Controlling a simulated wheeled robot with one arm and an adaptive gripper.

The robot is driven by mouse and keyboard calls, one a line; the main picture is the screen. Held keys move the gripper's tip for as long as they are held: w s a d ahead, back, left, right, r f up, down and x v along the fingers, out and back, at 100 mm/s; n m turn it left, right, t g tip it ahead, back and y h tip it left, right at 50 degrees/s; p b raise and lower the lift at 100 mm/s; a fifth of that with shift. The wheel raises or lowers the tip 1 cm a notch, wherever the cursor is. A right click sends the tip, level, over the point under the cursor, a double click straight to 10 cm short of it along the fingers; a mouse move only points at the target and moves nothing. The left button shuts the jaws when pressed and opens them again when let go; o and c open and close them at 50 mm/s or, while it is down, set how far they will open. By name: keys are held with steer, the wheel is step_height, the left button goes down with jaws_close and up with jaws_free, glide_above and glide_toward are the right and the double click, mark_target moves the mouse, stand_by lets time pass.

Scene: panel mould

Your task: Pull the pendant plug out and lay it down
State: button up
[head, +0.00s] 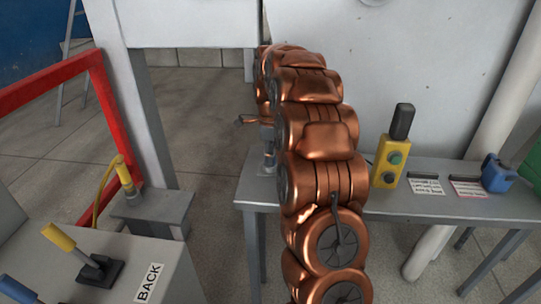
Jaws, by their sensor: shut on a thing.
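My gripper (267,130) is mostly hidden behind my copper-coloured arm, above the left end of the grey bench (390,205). It is shut on a small blue-grey part (269,148), which I cannot identify clearly. That part is above or at a grey block on the bench; whether they touch is unclear. A yellow plug-like part (123,170) with a yellow cable (102,192) stands tilted on a grey shelf at the left, far from my gripper.
Two label cards (425,187) (469,189) and a blue object (497,173) lie on the bench. A red frame (105,95) and grey post (155,120) stand at the left. A panel marked BACK (150,283) has a yellow-handled lever (60,237). Bench space between box and cards is narrow.

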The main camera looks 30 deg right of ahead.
jaws_close()
steer(key=shift+r, duration=0.15)
steer(key=shift+r+p, duration=0.45)
steer(key=shift+r, duration=2.15)
steer(key=shift+r+p, duration=0.4)
steer(key=shift+r, duration=1.55)
